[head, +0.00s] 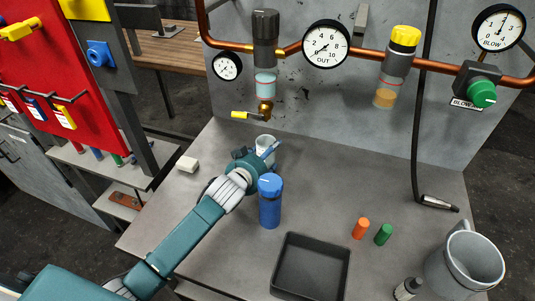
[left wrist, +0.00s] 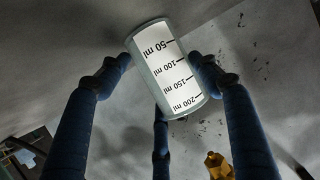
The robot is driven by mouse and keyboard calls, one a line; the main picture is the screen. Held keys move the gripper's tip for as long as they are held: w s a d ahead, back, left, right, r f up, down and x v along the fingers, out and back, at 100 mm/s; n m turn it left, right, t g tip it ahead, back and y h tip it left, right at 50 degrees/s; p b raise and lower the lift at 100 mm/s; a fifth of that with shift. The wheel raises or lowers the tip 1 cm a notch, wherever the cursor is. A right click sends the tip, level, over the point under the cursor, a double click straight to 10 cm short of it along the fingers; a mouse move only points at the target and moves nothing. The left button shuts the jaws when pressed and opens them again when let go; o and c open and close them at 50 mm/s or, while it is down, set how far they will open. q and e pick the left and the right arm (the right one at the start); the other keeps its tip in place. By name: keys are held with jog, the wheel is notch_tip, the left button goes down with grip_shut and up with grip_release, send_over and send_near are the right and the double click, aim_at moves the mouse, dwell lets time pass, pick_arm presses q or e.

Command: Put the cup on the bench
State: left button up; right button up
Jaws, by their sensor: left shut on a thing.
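The cup (head: 265,142) is a small pale measuring cup at the back of the grey bench (head: 215,150), just below the brass drain valve. My left gripper (head: 259,156) reaches in from the left and is shut on the cup. In the left wrist view the cup (left wrist: 168,70) sits between the blue fingers, its millilitre scale facing the camera. I cannot tell whether its base touches the bench. My right gripper is not in view.
A blue bottle (head: 270,202) stands close beside my left wrist. A black tray (head: 312,268), orange (head: 360,228) and green (head: 383,234) cylinders and a grey jug (head: 465,265) stand nearer. The valve's yellow handle (head: 240,115) hangs above the cup. The bench's middle right is clear.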

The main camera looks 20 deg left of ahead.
pick_arm(q)
jog(key=shift+f, duration=0.25)
jog(key=o, duration=0.8)
jog(key=shift+o, duration=0.2)
jog(key=shift+r, duration=0.1)
jog(key=shift+r, duration=0.15)
jog(key=v, duration=1.2)
jog(key=shift+w+r, duration=0.1)
